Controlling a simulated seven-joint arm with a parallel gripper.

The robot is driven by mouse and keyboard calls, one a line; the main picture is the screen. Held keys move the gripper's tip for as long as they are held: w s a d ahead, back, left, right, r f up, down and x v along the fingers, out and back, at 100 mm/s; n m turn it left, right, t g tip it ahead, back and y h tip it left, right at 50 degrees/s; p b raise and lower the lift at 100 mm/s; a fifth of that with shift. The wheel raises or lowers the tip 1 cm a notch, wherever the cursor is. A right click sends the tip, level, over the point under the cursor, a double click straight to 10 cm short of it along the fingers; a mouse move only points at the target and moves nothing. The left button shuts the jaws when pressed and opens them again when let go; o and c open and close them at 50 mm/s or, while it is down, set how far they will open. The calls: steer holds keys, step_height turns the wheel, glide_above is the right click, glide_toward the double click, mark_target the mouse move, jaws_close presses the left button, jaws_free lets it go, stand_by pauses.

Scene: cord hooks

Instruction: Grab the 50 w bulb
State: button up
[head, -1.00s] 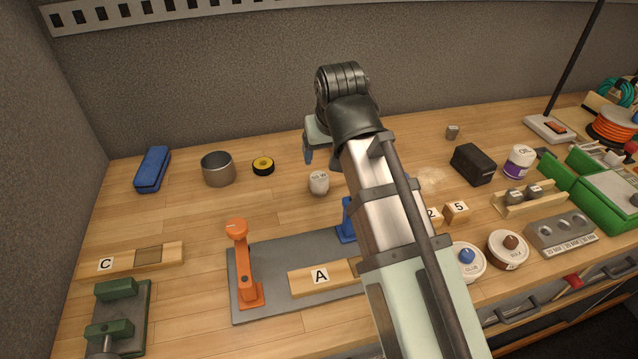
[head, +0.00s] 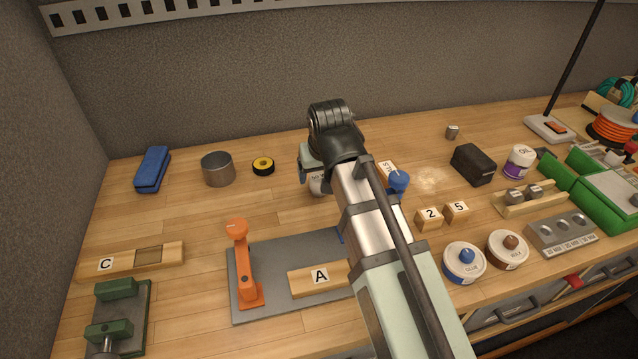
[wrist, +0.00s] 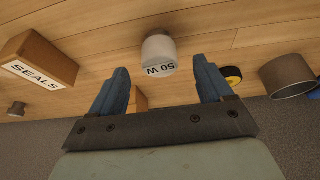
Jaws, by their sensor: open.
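The 50 W bulb, a small whitish rounded piece with "50 W" lettering, stands on the wooden bench. In the wrist view the bulb (wrist: 159,55) is ahead of and between the two blue fingers of my gripper (wrist: 163,85), not touching either finger. In the head view the bulb (head: 317,186) is mostly hidden behind my gripper (head: 308,170), with only its lower left part showing. My gripper is open and empty, low over the bench.
A wooden SEALS block (wrist: 38,62) stands beside the bulb. A metal cup (head: 218,169) and a yellow-black tape roll (head: 263,166) stand to the left in the head view. A grey plate with an orange clamp (head: 243,265) lies nearer. Bench between cup and plate is clear.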

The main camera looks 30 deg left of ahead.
mark_target(319, 178)
steer(key=shift+x, duration=2.65)
steer(key=shift+c, duration=0.2)
steer(key=c, duration=1.1)
